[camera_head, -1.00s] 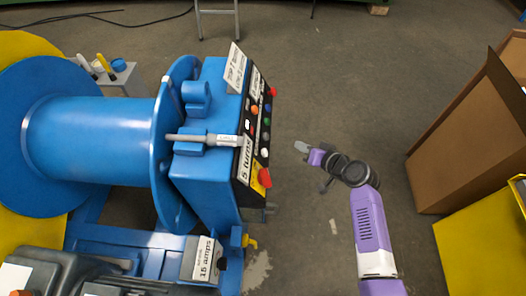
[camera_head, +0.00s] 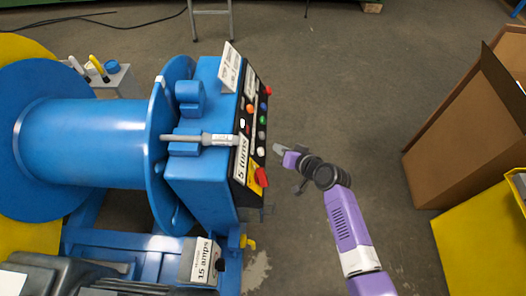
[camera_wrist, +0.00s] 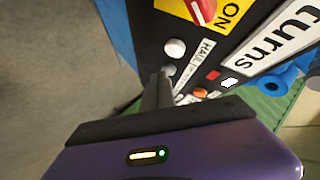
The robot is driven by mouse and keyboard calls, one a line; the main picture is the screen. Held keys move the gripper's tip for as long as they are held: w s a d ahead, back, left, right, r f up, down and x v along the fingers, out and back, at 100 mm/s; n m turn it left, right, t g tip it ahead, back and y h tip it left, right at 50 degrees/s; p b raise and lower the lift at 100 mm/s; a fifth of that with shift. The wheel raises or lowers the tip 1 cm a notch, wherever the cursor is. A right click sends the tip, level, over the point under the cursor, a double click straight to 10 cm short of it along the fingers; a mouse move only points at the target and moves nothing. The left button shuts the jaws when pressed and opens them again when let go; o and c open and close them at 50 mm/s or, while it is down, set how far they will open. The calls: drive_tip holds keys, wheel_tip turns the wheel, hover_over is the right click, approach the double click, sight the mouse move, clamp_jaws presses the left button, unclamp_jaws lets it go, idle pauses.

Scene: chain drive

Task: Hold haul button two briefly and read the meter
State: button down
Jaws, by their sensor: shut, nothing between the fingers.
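The black button panel (camera_head: 255,125) is on the side of a blue winch housing (camera_head: 205,150). It carries several coloured buttons, among them a white one (camera_head: 261,151). In the wrist view a white button (camera_wrist: 175,48) sits beside a "HAUL" label (camera_wrist: 208,52). A second pale button (camera_wrist: 169,70) is at my fingertips; I cannot tell whether they touch it. Numbers on the buttons are not readable. My gripper (camera_head: 279,148) is shut and empty, just right of the panel; it also shows in the wrist view (camera_wrist: 163,78). I cannot make out a meter's reading.
A red switch handle (camera_head: 262,177) stands out on a yellow plate below the buttons. A "5 turns" sign (camera_head: 242,158) and a "15 amps" sign (camera_head: 203,259) are on the machine. A cardboard box (camera_head: 465,135) stands at right. Floor between is clear.

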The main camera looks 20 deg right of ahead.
sight(261, 152)
drive_tip(key=shift+w+a+f, duration=0.15)
drive_tip(key=shift+a+f, duration=0.15)
drive_tip(key=shift+a, duration=0.2)
drive_tip(key=shift+w+a+f, duration=0.15)
drive_tip(key=shift+a+f, duration=0.1)
drive_tip(key=shift+a, duration=0.2)
drive_tip(key=shift+a, duration=0.1)
idle(1.4)
drive_tip(key=shift+w+a+f+b, duration=0.1)
drive_tip(key=shift+a+f+b, duration=0.05)
drive_tip(key=shift+a+b, duration=0.15)
drive_tip(key=shift+w+a+f, duration=0.1)
drive_tip(key=shift+a+f, duration=0.15)
drive_tip(key=shift+a, duration=0.2)
idle(2.0)
idle(2.1)
drive_tip(key=shift+s+d+r, duration=0.1)
drive_tip(key=shift+d+r, duration=0.15)
drive_tip(key=shift+d, duration=0.2)
drive_tip(key=shift+s+d+r, duration=0.1)
drive_tip(key=shift+d+r, duration=0.1)
drive_tip(key=shift+d, duration=0.2)
